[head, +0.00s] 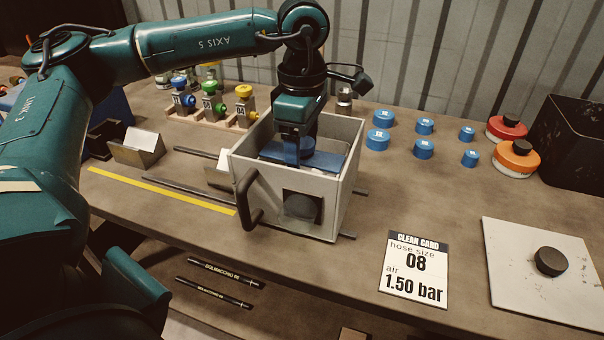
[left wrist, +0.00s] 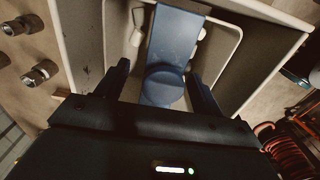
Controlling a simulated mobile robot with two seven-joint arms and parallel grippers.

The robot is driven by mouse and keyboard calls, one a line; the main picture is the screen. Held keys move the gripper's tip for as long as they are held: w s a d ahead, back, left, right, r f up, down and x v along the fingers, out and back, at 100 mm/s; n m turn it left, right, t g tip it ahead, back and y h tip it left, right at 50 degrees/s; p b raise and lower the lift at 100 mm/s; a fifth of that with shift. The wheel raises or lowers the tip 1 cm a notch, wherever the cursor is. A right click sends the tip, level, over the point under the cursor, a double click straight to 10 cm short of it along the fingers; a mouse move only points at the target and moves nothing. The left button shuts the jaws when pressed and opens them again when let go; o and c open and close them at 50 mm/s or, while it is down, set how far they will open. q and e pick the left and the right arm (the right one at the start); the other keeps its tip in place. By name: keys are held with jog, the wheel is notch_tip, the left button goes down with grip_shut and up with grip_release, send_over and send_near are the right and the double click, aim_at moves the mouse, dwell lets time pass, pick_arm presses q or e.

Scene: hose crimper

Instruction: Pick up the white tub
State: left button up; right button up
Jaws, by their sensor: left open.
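An open-topped white box-like tub (head: 251,191) stands mid-bench, with a dark side handle and a dark round port in its front. A blue flat bar with a round blue knob lies inside; the bar also shows in the left wrist view (left wrist: 176,35). That view shows a rounded pale rim (left wrist: 232,55) within the box walls. My left gripper (head: 302,160) points down into the box. Its open fingers (left wrist: 160,75) stand on either side of the round blue knob. Contact cannot be told. My right gripper is out of view.
A red-lidded pot (head: 507,128) and an orange-lidded pot (head: 515,160) stand at right before a black bin (head: 575,145). A card (head: 414,268) and pale plate (head: 530,290) lie at the front right. Metal rods run beside the box.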

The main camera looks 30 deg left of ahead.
aim_at(302, 164)
pick_arm(q)
jog(key=shift+s+f, duration=0.15)
jog(key=shift+f, duration=1.75)
jog(key=c, duration=1.2)
jog(key=shift+o, duration=0.2)
jog(key=shift+r, duration=0.1)
